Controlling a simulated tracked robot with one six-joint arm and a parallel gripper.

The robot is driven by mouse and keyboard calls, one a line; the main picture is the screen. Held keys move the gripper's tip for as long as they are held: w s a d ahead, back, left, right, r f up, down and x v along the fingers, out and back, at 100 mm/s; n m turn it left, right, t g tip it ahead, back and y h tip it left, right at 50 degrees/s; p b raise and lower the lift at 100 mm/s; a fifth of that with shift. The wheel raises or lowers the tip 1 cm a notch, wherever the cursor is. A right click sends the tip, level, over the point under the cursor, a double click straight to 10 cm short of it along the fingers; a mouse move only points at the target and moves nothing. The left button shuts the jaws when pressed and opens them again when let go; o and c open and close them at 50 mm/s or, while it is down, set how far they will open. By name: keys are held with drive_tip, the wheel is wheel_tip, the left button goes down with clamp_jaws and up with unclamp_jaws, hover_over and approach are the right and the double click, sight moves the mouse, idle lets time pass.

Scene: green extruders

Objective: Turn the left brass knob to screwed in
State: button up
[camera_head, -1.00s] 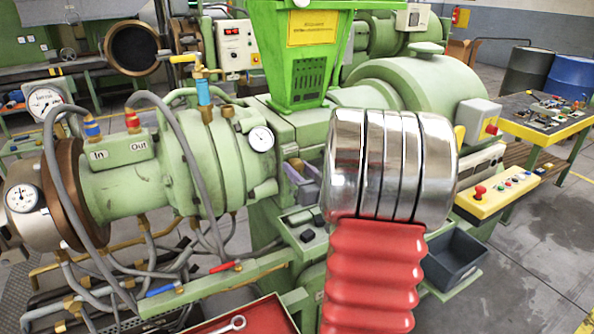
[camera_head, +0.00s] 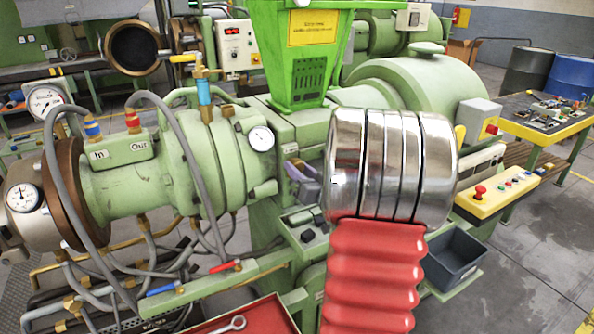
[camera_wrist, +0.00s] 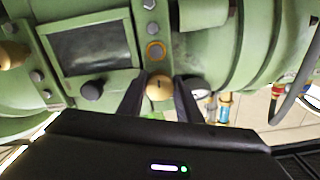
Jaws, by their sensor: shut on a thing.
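In the wrist view a round brass knob (camera_wrist: 159,87) sits on the green machine, between the two dark fingers of my gripper (camera_wrist: 160,98). The fingers are shut on it, one on each side. A second brass-coloured round part (camera_wrist: 12,55) shows at the left edge of the wrist view, apart from my gripper. In the head view my chrome and red arm stands in front of the machine. The held knob cannot be made out there. A grey-purple part (camera_head: 304,182) shows just left of the arm, and I cannot tell what it is.
The green extruder barrel (camera_head: 180,165) with hoses and gauges lies left of my arm. A green hopper (camera_head: 297,60) rises behind it. A dark bin (camera_head: 455,262) and yellow button panel (camera_head: 495,195) are at right. A red tray (camera_head: 245,318) lies low in front.

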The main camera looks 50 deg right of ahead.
drive_tip(key=o, duration=1)
drive_tip(key=shift+o, duration=0.2)
drive_tip(key=shift+s, duration=0.1)
drive_tip(key=v, duration=1.3)
drive_tip(key=shift+s, duration=0.25)
drive_tip(key=shift+a, duration=0.1)
